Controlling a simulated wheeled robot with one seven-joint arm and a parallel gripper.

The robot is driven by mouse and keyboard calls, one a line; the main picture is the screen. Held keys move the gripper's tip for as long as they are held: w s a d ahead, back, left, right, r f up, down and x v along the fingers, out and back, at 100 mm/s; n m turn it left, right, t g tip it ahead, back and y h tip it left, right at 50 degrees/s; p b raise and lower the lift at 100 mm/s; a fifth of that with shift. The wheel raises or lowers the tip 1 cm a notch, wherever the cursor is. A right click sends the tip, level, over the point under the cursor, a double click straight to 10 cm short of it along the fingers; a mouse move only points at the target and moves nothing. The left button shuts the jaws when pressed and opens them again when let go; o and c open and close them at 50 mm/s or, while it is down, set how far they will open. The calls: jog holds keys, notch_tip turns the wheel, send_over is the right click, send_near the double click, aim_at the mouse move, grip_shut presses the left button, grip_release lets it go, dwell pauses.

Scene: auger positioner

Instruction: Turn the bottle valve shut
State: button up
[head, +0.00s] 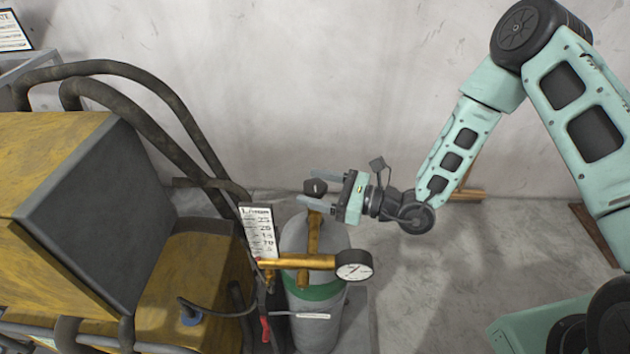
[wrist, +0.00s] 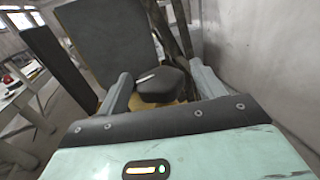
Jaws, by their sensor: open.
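In the wrist view the knob (wrist: 162,86) sits between the two fingers of my gripper (wrist: 160,74). A gap shows at the left finger; the right finger looks close, and I cannot tell whether it touches.
A brass regulator (head: 300,262) with a round gauge (head: 354,265) sticks out right, below my gripper. A paper tag (head: 258,232) hangs at the bottle's left. A yellow and grey machine (head: 80,195) with thick hoses (head: 150,85) fills the left. Floor at right is mostly clear.

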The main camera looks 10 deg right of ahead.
jog(key=shift+w+a, duration=0.1)
jog(key=shift+a, duration=0.15)
jog(key=c, duration=1)
jog(key=shift+m+t+h, duration=0.5)
jog(key=shift+m+t, duration=0.2)
jog(key=shift+t, duration=0.2)
jog(key=o, duration=1)
